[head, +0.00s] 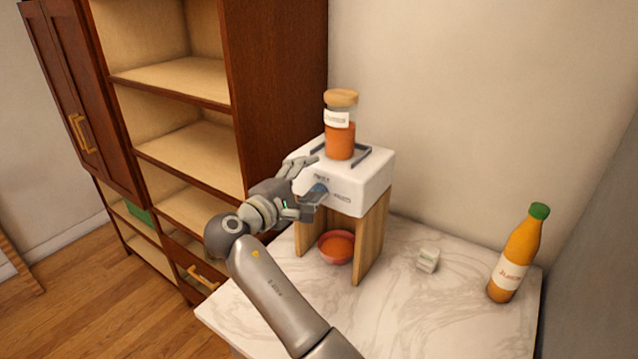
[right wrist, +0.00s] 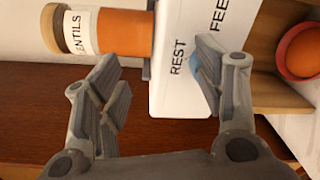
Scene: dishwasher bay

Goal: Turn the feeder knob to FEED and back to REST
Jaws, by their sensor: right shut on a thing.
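The white feeder (head: 362,187) stands on wooden legs on the marble top. A jar of orange lentils (head: 340,140) with a wooden lid sits on it. Its blue knob (head: 320,189) is on the front face, mostly hidden by my right gripper (head: 312,184). In the right wrist view a sliver of blue knob (right wrist: 195,66) shows beside one finger, near the printed words REST and FEED. Which word the knob points to cannot be told. My left gripper is not in view.
A pink bowl (head: 336,259) with orange contents stands under the feeder. A small white box (head: 428,260) and an orange bottle (head: 515,255) with a green cap stand to the right. A dark wooden shelf unit (head: 283,80) rises at the left. The front of the marble top is mostly clear.

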